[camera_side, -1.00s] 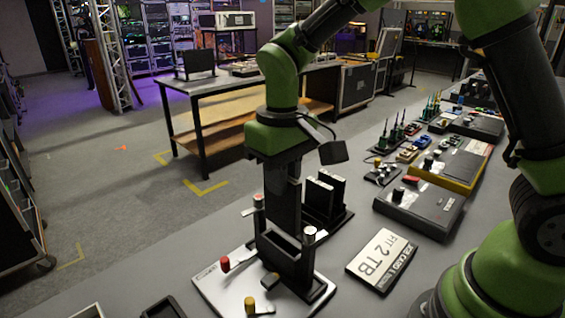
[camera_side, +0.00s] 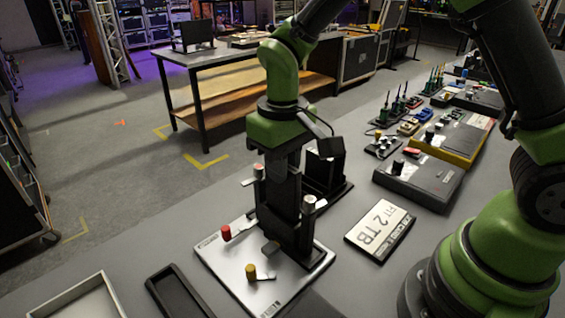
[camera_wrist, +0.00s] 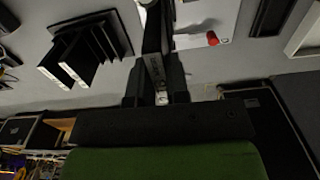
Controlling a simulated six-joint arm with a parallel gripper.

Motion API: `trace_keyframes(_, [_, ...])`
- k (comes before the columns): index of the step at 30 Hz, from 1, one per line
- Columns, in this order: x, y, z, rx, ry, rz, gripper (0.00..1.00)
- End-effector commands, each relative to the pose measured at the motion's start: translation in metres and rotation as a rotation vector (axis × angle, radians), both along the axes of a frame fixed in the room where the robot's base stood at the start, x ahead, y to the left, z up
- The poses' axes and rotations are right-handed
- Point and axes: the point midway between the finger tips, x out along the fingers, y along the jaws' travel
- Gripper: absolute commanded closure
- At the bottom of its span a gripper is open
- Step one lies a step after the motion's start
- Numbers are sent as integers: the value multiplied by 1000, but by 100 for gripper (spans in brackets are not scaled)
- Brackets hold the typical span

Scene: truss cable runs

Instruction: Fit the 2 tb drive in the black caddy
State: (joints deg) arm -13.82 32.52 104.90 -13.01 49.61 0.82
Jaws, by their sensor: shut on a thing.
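My gripper (camera_side: 283,190) is shut on a dark, slab-like drive, held upright above the black caddy. In the wrist view the drive's narrow edge with a pale label (camera_wrist: 157,72) shows between the fingers. The black caddy (camera_side: 291,235) stands on a white board. The gripper's lower end and the drive are down at the caddy's mouth; the drive's lower part is hidden, so I cannot tell how deep it sits. A card reading "FIT 2 TB" (camera_side: 380,229) lies right of the caddy.
An empty black tray (camera_side: 178,292) lies front left.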

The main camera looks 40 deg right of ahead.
Motion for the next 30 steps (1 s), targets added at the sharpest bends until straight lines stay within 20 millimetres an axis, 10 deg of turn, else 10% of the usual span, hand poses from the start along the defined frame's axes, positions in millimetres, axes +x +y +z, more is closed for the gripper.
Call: trace_keyframes(30, [0, 0, -12, 0, 0, 0, 100])
